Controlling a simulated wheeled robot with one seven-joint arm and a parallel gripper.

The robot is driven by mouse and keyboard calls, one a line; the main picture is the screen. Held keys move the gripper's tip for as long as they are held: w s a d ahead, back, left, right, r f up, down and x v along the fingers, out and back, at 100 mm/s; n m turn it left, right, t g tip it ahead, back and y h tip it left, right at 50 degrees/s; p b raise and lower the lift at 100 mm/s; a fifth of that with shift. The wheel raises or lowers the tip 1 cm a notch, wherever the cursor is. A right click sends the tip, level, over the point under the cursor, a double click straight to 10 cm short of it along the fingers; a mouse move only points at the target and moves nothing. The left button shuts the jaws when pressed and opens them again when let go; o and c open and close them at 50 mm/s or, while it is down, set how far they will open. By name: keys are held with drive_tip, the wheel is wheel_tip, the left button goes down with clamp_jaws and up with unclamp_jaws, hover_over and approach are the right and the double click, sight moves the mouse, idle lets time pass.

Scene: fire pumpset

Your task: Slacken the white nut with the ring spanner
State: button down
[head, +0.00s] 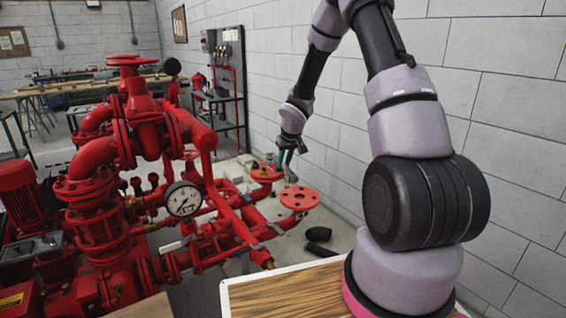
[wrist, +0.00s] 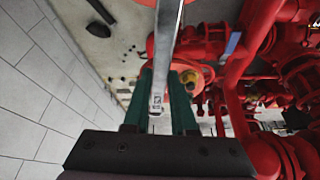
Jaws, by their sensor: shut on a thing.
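My gripper (head: 285,157) hangs at the end of the arm beyond the red pump pipework, near the wall. In the wrist view its green fingers (wrist: 164,78) are shut on a long grey metal spanner (wrist: 168,40). The spanner runs between the fingers toward the top edge of that view, where its far end is cut off. In the head view the spanner is too small to tell clearly. I cannot make out the white nut in either view.
Red pump pipes with a pressure gauge (head: 184,199) fill the left and middle. A red flange (head: 299,198) stands near my gripper. A brass-coloured fitting (wrist: 189,78) shows beside the fingers. The block wall (head: 507,130) is on the right. Dark pipe pieces (head: 318,235) lie below.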

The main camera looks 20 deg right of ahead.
drive_tip(key=shift+f, duration=1.3)
drive_tip(key=w+d+n+g+y, duration=0.3)
drive_tip(key=w+d+n, duration=0.6)
drive_tip(key=d+n, duration=0.2)
drive_tip(key=shift+w+d+n+y, duration=0.2)
drive_tip(key=shift+n+y, duration=0.2)
drive_tip(key=shift+n, duration=0.3)
idle(0.8)
drive_tip(key=shift+s+a+r+m, duration=0.15)
drive_tip(key=shift+s+a+m, duration=0.1)
drive_tip(key=shift+s+m, duration=0.1)
idle(0.7)
drive_tip(key=shift+r, duration=0.1)
drive_tip(key=shift+r, duration=2.45)
